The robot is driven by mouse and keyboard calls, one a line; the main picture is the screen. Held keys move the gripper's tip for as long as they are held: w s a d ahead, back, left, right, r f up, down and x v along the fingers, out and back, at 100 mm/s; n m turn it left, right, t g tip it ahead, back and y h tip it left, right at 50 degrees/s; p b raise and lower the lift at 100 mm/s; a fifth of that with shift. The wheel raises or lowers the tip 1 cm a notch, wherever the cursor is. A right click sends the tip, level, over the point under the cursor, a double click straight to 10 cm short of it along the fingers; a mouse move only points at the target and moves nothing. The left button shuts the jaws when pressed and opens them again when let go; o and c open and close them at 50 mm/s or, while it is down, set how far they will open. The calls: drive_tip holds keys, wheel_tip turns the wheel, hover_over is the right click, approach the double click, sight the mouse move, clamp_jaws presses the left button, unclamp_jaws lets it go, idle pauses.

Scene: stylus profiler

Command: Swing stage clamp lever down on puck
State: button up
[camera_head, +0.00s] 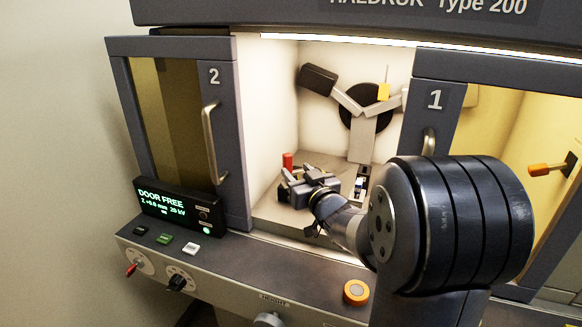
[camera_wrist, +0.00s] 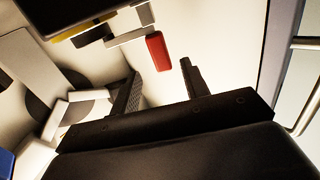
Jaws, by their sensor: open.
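The red grip (camera_head: 288,161) of what looks like the stage clamp lever stands upright inside the open chamber, just beyond my gripper. In the wrist view the red grip (camera_wrist: 157,52) lies ahead of the fingertips, roughly between their lines, beside a light grey bar; I cannot tell if the two are joined. My gripper (camera_head: 293,181) reaches into the chamber from the right, low over its floor. In the wrist view my gripper (camera_wrist: 157,72) has its two dark fingers wide apart with nothing between them. I cannot make out the puck; my gripper hides part of the stage.
Door 2 (camera_head: 226,130) stands left of the opening and door 1 (camera_head: 436,100) right of it, close to my arm. A grey arm assembly with a dark disc (camera_head: 352,122) is at the chamber's back. A control panel (camera_head: 178,207) and an orange-ringed knob (camera_head: 356,291) are in front.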

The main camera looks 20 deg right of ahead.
drive_tip(key=shift+s+d, duration=0.2)
drive_tip(key=shift+s, duration=0.85)
drive_tip(key=shift+s+d, duration=0.15)
drive_tip(key=shift+s, duration=0.85)
